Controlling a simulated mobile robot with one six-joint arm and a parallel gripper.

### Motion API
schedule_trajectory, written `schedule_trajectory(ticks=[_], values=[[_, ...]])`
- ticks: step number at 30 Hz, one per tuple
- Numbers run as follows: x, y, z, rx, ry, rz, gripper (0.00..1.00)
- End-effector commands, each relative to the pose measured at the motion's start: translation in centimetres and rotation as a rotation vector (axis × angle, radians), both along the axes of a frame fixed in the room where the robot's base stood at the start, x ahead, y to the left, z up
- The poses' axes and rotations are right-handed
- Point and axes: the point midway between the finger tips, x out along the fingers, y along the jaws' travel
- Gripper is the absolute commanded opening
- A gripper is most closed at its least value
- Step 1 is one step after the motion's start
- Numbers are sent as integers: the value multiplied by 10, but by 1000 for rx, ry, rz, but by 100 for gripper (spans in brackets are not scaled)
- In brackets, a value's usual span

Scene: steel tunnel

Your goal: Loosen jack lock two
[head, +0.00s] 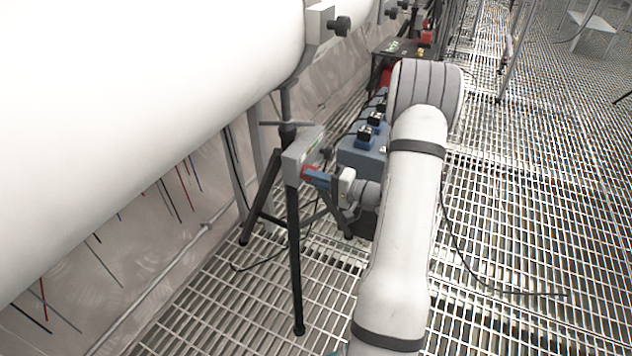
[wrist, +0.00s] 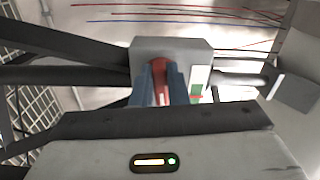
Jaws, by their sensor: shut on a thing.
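A jack stand with black tripod legs (head: 295,260) holds up the big white pipe. Its grey head block (head: 298,150) carries a red lock handle (head: 308,172). In the wrist view the red handle (wrist: 160,78) stands in front of the grey block (wrist: 170,48). My gripper (head: 318,180) reaches it from the right, and its two blue fingers (wrist: 160,90) are shut on the handle, one on each side. The fingers hide much of the handle. A small white and green label (wrist: 198,84) is on the block; I cannot read a number on it.
The white pipe (head: 130,120) fills the upper left. A blue-grey box (head: 362,150) with black fittings stands just behind my gripper. A black cable (head: 500,290) lies on the grating floor (head: 540,200), which is mostly clear to the right.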

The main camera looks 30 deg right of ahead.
Motion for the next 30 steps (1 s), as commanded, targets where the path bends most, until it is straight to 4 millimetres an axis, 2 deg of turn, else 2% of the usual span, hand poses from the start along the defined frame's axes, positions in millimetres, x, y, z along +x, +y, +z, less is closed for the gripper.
schedule_trajectory(ticks=[11, 12, 19, 26, 30], values=[[1, -1, 1, -4, -4, -4, 0], [1, -1, 1, -4, -4, -4, 16], [0, 0, 0, -3, -3, -2, 35], [0, 0, 0, -2, -2, -1, 35], [-8, -8, 1, -2, -1, -3, 35]])
